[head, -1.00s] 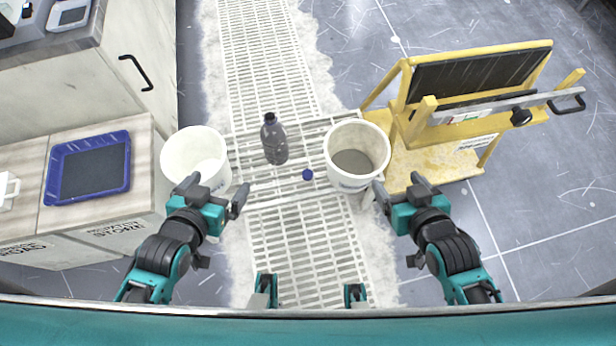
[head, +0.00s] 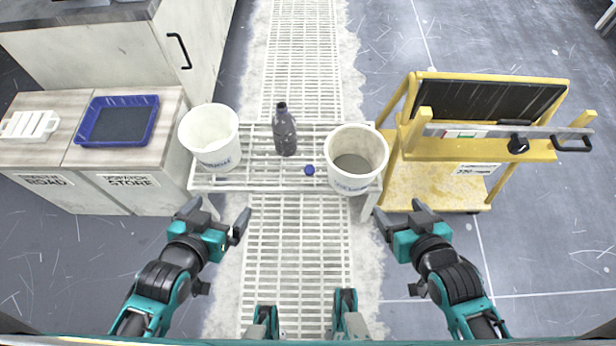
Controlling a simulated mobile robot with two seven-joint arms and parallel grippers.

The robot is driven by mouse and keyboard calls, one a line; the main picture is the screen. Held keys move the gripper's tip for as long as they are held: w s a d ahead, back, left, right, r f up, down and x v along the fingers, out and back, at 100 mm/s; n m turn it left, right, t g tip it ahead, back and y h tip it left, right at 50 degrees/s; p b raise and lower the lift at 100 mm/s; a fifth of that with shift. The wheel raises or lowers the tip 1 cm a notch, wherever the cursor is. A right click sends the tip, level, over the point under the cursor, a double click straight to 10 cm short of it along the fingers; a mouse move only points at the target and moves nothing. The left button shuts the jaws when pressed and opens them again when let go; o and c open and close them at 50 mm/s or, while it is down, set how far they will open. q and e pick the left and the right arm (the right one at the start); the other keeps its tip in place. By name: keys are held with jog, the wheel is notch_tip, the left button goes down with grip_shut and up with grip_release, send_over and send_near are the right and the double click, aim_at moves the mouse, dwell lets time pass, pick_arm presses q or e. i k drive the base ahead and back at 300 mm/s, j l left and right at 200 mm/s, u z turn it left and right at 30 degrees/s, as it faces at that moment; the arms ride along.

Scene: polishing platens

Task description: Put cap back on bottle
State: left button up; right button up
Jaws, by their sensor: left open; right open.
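A dark grey bottle (head: 285,136) stands upright on a white slatted rack, between two white buckets. Its narrow neck points up; at this size I cannot tell its opening clearly. A small blue cap (head: 309,170) lies on the rack to the right of the bottle and nearer to me, apart from it. My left gripper (head: 218,218) is open and empty, in front of the rack's left end. My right gripper (head: 397,217) is open and empty, in front of the rack's right end. Neither touches the bottle or cap.
The white rack (head: 262,180) carries a left bucket (head: 222,160) and a right bucket (head: 355,182), which holds grey contents. A yellow cart (head: 440,190) stands at the right. A cabinet with a blue tray (head: 82,138) stands at the left. Grating (head: 295,260) lies in front.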

aim_at(283, 123)
jog(key=i+j, duration=0.25)
jog(key=j, duration=0.2)
jog(key=i+j+u, duration=0.15)
jog(key=j, duration=0.3)
jog(key=i+j, duration=0.35)
jog(key=j+u, duration=0.05)
jog(key=j, duration=0.05)
